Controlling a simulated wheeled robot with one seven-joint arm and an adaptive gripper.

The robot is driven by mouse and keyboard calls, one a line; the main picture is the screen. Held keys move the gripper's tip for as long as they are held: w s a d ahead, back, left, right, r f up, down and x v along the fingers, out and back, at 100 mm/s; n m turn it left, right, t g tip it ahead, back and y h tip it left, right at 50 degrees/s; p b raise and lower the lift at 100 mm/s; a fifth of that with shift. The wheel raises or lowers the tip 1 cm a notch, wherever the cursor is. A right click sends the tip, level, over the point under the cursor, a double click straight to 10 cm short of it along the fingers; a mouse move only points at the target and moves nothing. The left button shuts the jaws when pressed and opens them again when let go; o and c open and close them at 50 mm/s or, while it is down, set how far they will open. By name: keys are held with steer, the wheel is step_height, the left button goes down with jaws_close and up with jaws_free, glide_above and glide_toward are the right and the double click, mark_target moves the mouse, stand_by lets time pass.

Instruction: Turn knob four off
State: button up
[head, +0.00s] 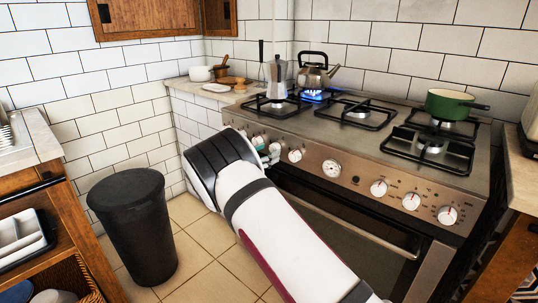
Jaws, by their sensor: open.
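The stove (330,130) has a row of white knobs on its copper-coloured front panel. One white knob (295,155) shows just right of my gripper, and more knobs are partly hidden behind my arm at the left end. Which one is knob four is not marked legibly. A blue flame (313,97) burns under the silver kettle (314,74) on a back burner. My gripper (268,154) is open at the left part of the panel, close to the knobs and mostly hidden by my wrist. I cannot tell whether it touches a knob.
A round dial (331,170) sits mid-panel, with further knobs (411,201) to its right. A moka pot (276,77) and a green pan (449,104) stand on the stove. The oven handle (345,222) juts out below. A black bin (134,225) stands on the tiled floor at left.

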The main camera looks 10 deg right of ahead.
steer(key=shift+x, duration=0.85)
steer(key=shift+c, duration=0.3)
steer(key=c, duration=1.1)
